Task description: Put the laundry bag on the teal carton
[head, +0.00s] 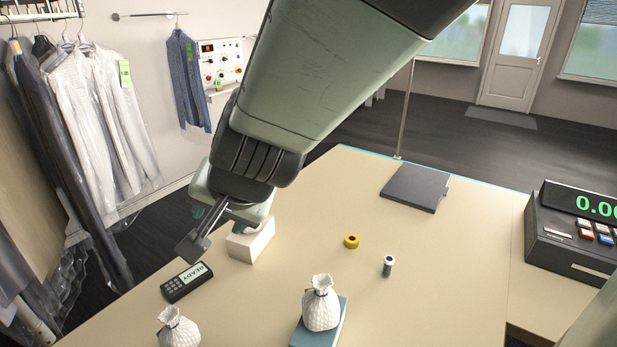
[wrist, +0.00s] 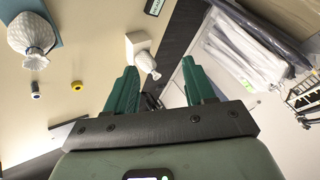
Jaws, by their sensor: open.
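A white laundry bag (head: 321,303) stands upright on the teal carton (head: 307,334) at the front of the counter; the wrist view also shows this bag (wrist: 32,38) and carton (wrist: 52,12). A second white bag (head: 178,331) stands at the front left edge, cut off by the frame. In the wrist view, another small white bag (wrist: 147,62) is at the white box (wrist: 138,42), near the space between my fingers; my arm hides it in the head view. My gripper (wrist: 160,70) is open and empty, near the white box (head: 252,242).
A card terminal (head: 187,282) lies left of the white box. A yellow tape roll (head: 351,241), a small spool (head: 388,266) and a dark flat pad (head: 415,187) lie farther right. A cash register (head: 575,230) stands at the right. Garments (head: 105,120) hang left.

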